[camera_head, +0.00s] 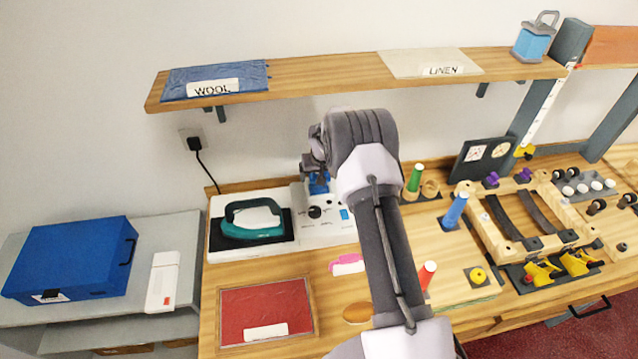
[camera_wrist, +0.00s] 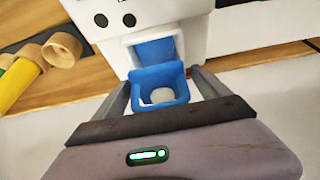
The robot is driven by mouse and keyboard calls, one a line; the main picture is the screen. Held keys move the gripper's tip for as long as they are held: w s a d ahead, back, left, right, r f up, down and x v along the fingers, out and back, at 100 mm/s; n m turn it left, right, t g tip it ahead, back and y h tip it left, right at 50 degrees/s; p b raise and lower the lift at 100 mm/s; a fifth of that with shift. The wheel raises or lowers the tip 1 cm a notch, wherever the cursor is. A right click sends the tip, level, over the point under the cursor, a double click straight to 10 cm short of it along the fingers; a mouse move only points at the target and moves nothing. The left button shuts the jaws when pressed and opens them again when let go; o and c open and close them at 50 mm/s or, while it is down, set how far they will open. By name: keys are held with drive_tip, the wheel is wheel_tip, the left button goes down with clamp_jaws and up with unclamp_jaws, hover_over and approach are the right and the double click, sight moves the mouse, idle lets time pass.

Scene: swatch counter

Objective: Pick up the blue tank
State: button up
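The blue tank (camera_wrist: 143,98) shows in the wrist view as a small open-topped box with a pale round thing inside. It is at the front of the white station (camera_wrist: 110,50), just before a blue-lined recess (camera_wrist: 155,52). I cannot tell whether it is still partly seated there. My gripper (camera_wrist: 161,78) has one finger on each side of the tank, very close to its walls. Whether the fingers press on it is unclear. In the head view, the tank (camera_head: 319,186) is a blue patch at the station (camera_head: 326,230), partly hidden by my arm.
A teal iron (camera_head: 252,220) rests left of the station's controls. A green cone (camera_head: 415,178) and wooden rings (camera_head: 430,188) stand to the right. A shelf (camera_head: 330,84) runs above, bearing a blue lidded container (camera_head: 532,44). A red pad (camera_head: 266,305) lies in front.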

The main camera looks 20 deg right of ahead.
drive_tip(key=c, duration=1.7)
drive_tip(key=shift+r, duration=0.1)
